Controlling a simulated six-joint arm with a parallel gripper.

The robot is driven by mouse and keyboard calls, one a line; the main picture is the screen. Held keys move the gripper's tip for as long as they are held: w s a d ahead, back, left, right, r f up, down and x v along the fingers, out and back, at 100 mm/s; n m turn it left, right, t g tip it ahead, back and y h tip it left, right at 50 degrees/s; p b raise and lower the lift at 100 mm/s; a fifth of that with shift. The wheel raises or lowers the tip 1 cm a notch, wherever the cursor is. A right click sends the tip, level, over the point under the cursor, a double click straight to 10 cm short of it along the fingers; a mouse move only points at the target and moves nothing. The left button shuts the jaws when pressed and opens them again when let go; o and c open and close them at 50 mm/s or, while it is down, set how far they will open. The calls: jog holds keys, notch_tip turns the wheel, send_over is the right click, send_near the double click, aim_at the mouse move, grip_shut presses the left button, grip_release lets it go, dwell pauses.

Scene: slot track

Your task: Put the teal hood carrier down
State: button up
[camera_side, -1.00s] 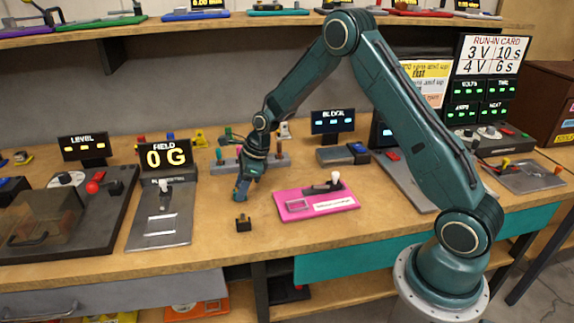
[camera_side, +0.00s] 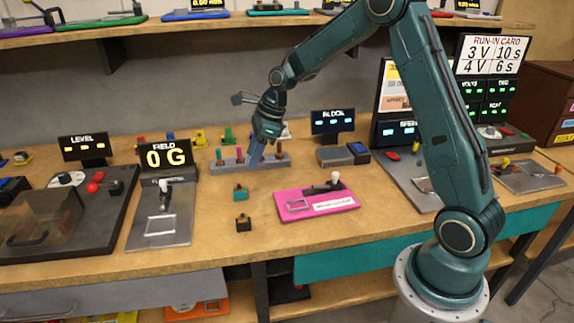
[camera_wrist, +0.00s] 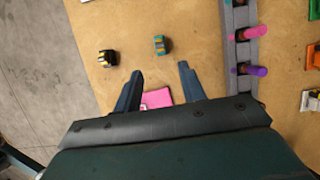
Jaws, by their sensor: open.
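The teal hood carrier (camera_side: 240,193) is a small teal block with a dark part, standing on the wooden bench. The carrier lies beyond the fingertips there.
A dark carrier (camera_side: 243,224) stands in front of the teal one. A pink plate (camera_side: 292,207) lies to the right, and a grey rack with coloured pegs (camera_side: 225,163) stands behind. A metal plate (camera_side: 150,233) lies left. Bench around the teal carrier is clear.

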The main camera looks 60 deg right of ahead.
jog(key=shift+s+d+r, duration=0.1)
jog(key=shift+s+r, duration=0.05)
jog(key=shift+r, duration=0.25)
dwell(0.3)
jog(key=s+a+r+n+t+h, duration=0.1)
jog(key=s+a+r+n, duration=0.2)
jog(key=s+r+n, duration=0.4)
jog(key=s+a+r+n+h, duration=0.1)
jog(key=s+a+r+n, duration=0.2)
jog(key=s+r+n, duration=0.35)
jog(key=s+a+n+t+h, duration=0.1)
jog(key=s+n, duration=1.2)
jog(key=s, duration=0.5)
jog(key=shift+r, duration=0.45)
jog(key=shift+a+n, duration=0.1)
jog(key=shift+n, duration=0.15)
